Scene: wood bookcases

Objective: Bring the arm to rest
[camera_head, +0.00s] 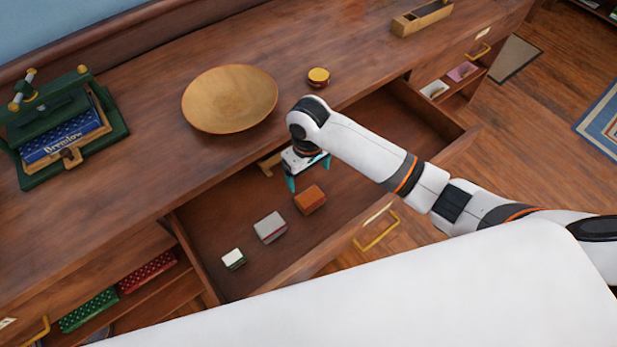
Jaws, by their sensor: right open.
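My right arm (365,150) comes in from the right and reaches over an open drawer (215,210). My right gripper (309,176) is open, with teal fingertips pointing down into the drawer. It is just behind an orange-brown block (310,199), and I see nothing between its fingers. A grey block (270,227) and a small white-and-green block (233,259) lie in the drawer to the left. My left gripper is not in view.
The wooden top holds a gold bowl (230,99), a yellow round tin (318,77), a green press (62,125) with a blue book (65,139), and a wooden box (421,18). The drawer front has a brass handle (377,232). Green (88,310) and red (148,271) dotted boxes are lower left.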

